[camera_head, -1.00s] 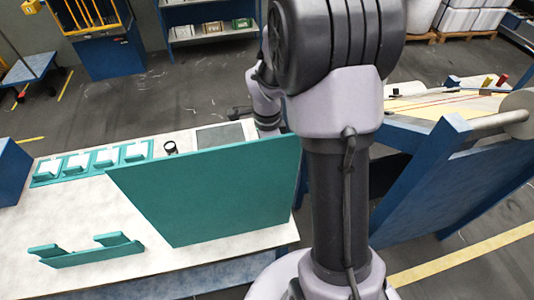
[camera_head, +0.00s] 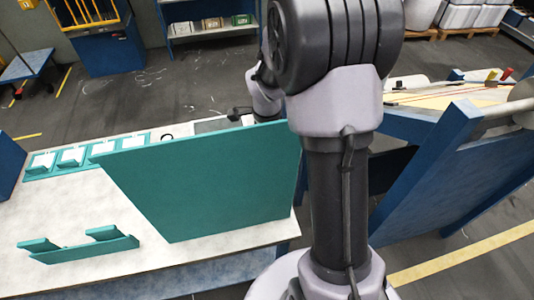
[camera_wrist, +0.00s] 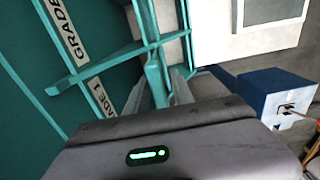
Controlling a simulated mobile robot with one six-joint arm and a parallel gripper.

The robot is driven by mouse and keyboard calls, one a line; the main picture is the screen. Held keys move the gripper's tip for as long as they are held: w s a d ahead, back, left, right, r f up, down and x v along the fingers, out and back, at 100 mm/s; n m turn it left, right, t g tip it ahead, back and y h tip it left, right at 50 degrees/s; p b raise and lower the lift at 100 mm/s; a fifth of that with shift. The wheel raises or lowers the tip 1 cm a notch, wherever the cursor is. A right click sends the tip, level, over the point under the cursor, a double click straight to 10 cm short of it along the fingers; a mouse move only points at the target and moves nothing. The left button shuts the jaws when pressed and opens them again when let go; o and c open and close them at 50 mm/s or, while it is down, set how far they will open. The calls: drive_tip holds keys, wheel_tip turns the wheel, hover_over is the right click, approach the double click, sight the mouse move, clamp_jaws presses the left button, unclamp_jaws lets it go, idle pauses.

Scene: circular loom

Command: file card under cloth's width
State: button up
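White cards (camera_head: 72,157) rest in a row of teal holders at the table's far left. A large teal panel (camera_head: 200,185) stands upright in front of them and hides part of the row. Pale yellow cloth with red lines (camera_head: 450,93) lies on the loom at right.
A low teal stand (camera_head: 85,250) sits on the white table (camera_head: 45,215). The loom's blue frame (camera_head: 430,160) stands to the right of my arm. In the wrist view a blue box (camera_wrist: 275,95) is at right. Open floor (camera_head: 140,105) lies beyond the table.

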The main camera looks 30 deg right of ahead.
drive_tip(key=shift+o, duration=0.5)
drive_tip(key=shift+r, duration=0.1)
wheel_tip(320, 180, up, 17)
drive_tip(key=p, duration=0.3)
drive_tip(key=shift+r, duration=0.2)
drive_tip(key=shift+f, duration=0.1)
